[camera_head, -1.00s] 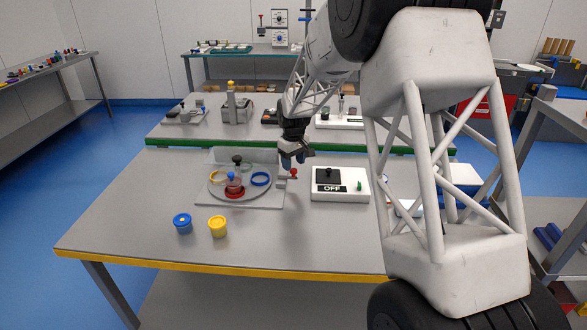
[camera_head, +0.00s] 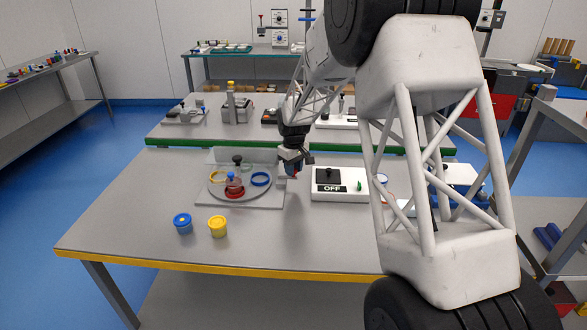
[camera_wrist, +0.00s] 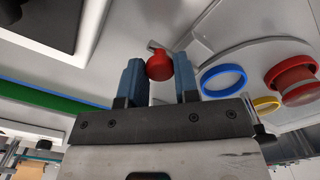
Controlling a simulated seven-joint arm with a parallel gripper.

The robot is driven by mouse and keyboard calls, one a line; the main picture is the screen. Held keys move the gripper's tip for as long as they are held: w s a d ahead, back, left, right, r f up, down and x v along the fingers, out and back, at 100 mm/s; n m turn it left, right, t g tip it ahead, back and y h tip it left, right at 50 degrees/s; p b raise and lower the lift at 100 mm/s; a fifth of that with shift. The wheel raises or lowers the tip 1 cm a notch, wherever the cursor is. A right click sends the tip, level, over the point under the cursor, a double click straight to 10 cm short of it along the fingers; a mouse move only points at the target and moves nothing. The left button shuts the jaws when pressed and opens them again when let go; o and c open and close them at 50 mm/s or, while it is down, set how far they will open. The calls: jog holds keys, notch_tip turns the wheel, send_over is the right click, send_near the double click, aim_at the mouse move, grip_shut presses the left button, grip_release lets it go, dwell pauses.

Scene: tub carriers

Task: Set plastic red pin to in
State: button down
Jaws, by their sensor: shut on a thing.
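The red pin shows as a round red knob in the wrist view (camera_wrist: 160,65). It sits between the two blue fingers of my gripper (camera_wrist: 161,80), which is shut on it. In the head view my gripper (camera_head: 294,169) is at the right edge of the grey turntable unit, and only a little red shows at its fingers. How far the pin stands in or out is hidden. The turntable unit (camera_head: 268,198) has a round plate carrying a blue ring (camera_head: 261,179), a yellow ring and a red tub (camera_head: 234,191).
A white box with a black switch plate marked OFF and a green knob (camera_head: 340,185) stands just right of my gripper. A blue tub (camera_head: 182,223) and a yellow tub (camera_head: 217,227) stand at the front left. The table's front middle is clear.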

aim_at(286, 176)
jog(key=shift+a, duration=1.45)
jog(key=c, duration=0.8)
grip_release()
jog(key=shift+c, duration=0.2)
jog(key=shift+r, duration=0.15)
notch_tip(286, 176, up, 8)
jog(key=shift+f, duration=0.25)
jog(key=shift+r, duration=0.1)
